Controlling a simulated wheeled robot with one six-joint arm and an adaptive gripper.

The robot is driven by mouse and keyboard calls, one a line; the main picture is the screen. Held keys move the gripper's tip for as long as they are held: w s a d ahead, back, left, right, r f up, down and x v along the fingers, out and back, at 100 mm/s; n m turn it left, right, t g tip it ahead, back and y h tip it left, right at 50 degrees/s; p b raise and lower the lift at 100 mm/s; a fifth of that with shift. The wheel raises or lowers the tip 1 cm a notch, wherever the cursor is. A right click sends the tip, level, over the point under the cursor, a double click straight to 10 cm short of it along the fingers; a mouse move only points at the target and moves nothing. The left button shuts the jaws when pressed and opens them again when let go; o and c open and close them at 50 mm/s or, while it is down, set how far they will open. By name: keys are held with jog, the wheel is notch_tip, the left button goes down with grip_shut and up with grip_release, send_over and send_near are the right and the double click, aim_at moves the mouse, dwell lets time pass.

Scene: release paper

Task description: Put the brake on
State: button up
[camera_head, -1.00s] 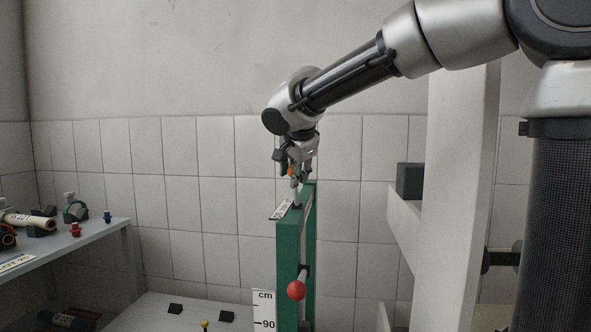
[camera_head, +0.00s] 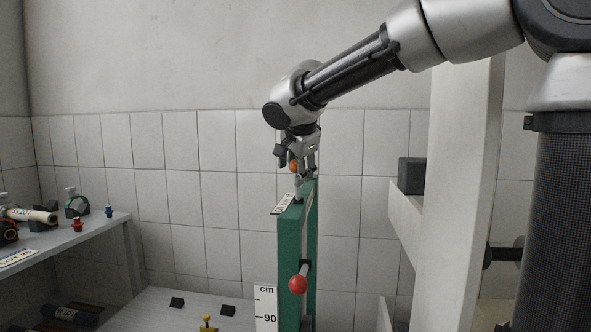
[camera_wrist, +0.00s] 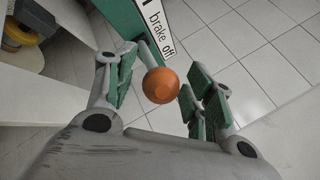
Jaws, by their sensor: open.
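The brake lever has an orange ball knob (camera_head: 294,167) on a short grey rod at the top of a tall green post (camera_head: 291,245). In the wrist view the orange knob (camera_wrist: 161,85) sits between the spread green-padded fingers of my gripper (camera_wrist: 158,77), with visible gaps on both sides. A white label (camera_wrist: 160,27) beside the rod reads "brake off", with "off" nearest the knob. In the head view my gripper (camera_head: 297,168) is above the post, open around the knob. The fingers partly hide the rod's top.
A red ball knob (camera_head: 298,284) sticks out from the post's front, lower down. A centimetre scale (camera_head: 265,305) stands beside the post. A shelf (camera_head: 75,240) with small parts is at left. A white upright frame (camera_head: 455,190) stands at right. The tiled wall is behind.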

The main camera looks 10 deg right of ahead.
jog(key=v, duration=1.1)
jog(key=shift+s+r, duration=0.2)
jog(key=shift+s, duration=0.05)
